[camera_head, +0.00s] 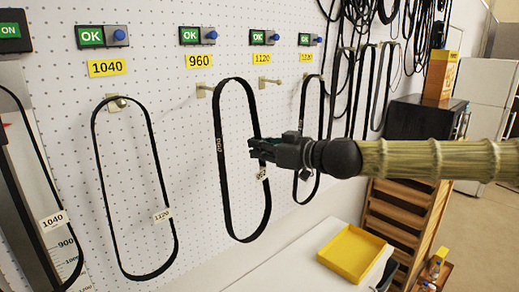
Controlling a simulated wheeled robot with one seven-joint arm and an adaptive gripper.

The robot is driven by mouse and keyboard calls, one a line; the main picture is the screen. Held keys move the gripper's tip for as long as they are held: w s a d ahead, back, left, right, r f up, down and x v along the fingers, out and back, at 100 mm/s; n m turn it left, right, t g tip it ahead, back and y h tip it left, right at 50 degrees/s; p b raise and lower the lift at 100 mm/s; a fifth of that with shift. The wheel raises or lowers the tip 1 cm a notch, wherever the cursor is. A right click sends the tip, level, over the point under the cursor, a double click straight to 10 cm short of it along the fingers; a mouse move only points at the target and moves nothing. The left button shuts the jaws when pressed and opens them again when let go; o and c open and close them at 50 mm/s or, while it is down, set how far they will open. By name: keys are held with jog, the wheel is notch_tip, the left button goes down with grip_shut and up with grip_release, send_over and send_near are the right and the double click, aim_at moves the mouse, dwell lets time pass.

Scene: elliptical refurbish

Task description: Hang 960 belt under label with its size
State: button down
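The label 960 (199,61) is on the white pegboard, with a peg (203,90) below it. A black belt loop (221,190) hangs upright in front of the board. Its upper left side is at the peg's end in the picture; whether the peg passes through the loop I cannot tell. A white marking on its left strand and a small tag (263,174) on its right strand are too small to read surely. My gripper (256,148) comes from the right and appears shut on the belt's right strand, above the tag.
A belt tagged 1120 (161,215) hangs under label 1040 (107,67). A belt tagged 1040 (53,221) is at far left. The peg under label 1120 (263,56) is bare. Another belt (321,105) hangs right of it. A yellow tray (350,253) lies on the white table below.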

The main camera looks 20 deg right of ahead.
jog(key=b+x, duration=0.2)
jog(key=x, duration=0.1)
jog(key=d+b+x, duration=0.1)
jog(key=b+x, duration=0.2)
jog(key=f+b+x, duration=0.1)
jog(key=b+x, duration=0.1)
jog(key=x, duration=0.2)
jog(key=shift+w+d, duration=0.3)
jog(key=shift+w, duration=0.2)
dwell(1.0)
jog(key=shift+f+b, duration=0.25)
jog(key=shift+b, duration=0.05)
dwell(0.5)
jog(key=c, duration=1.6)
grip_release()
jog(key=shift+o, duration=0.2)
jog(key=shift+r, duration=0.1)
jog(key=f+v, duration=0.1)
jog(key=v, duration=0.6)
jog(key=shift+r, duration=0.5)
